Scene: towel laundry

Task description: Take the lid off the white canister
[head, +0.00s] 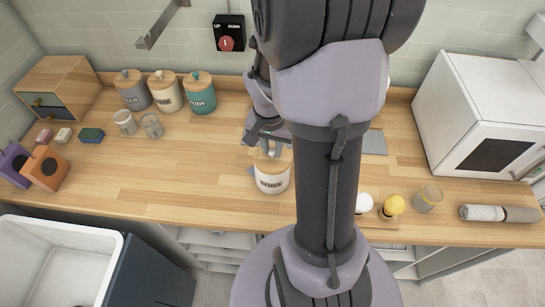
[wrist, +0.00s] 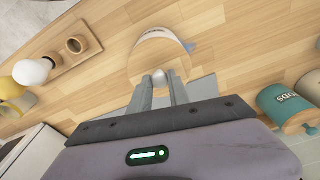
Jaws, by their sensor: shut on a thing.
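The white canister (head: 271,180) with dark lettering stands upright on the wooden counter, just left of my arm. In the wrist view its white side (wrist: 160,33) shows at the top. Its round wooden lid (wrist: 158,56) covers its top; I cannot tell whether there is a gap under it. My gripper (head: 271,152) points down over the lid and is shut on the lid's small pale knob (wrist: 160,75). The knob sits between the two fingertips in the wrist view (wrist: 160,79). In the head view the gripper hides part of the lid.
Grey, white and teal canisters (head: 200,94) stand against the back wall, with two glass jars (head: 151,126) before them. A white microwave (head: 470,110) is at right.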

